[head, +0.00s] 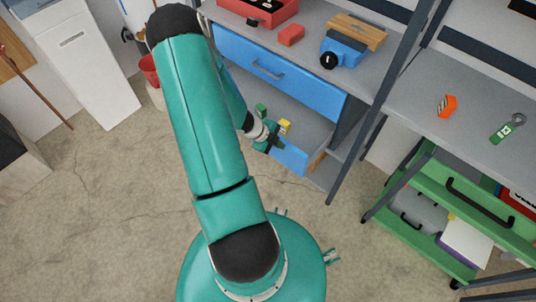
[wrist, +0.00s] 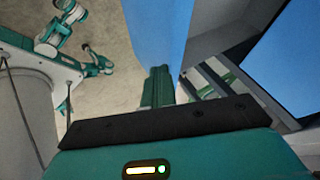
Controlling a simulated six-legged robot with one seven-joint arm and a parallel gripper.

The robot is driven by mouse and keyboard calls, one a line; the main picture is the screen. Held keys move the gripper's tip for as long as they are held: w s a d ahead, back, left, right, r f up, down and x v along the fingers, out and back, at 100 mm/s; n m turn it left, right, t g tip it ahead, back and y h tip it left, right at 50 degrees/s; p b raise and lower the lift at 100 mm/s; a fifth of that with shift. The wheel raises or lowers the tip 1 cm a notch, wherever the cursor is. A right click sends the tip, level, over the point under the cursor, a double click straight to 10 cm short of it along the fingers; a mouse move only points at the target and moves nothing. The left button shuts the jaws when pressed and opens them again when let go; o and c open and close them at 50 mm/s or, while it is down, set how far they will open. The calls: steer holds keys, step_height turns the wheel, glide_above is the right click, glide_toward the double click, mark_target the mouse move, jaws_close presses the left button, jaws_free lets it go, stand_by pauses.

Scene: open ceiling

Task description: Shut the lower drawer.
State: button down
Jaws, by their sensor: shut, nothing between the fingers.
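The lower drawer (head: 291,157) of the workbench stands open in the head view, with its blue front low and out from the bench. A green block (head: 262,109) and a yellow block (head: 285,126) show inside it. The arm hides its left part. My gripper (head: 277,144) is shut and empty at the drawer's front panel. In the wrist view the closed fingers (wrist: 158,86) lie at the lower end of a blue panel (wrist: 156,32). I cannot tell whether they touch it. The upper blue drawer (head: 275,70) is shut.
The bench top holds a red box (head: 262,10), a red block (head: 291,35) and a blue tool (head: 345,50). A dark bench leg (head: 345,165) stands right of the drawer. A green cart (head: 415,185) is farther right. The concrete floor (head: 110,215) at left is clear.

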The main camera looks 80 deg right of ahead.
steer(key=s+d, duration=0.3)
steer(key=d, duration=0.4)
steer(key=s+d, duration=0.4)
steer(key=d, duration=0.3)
steer(key=shift+a, duration=0.1)
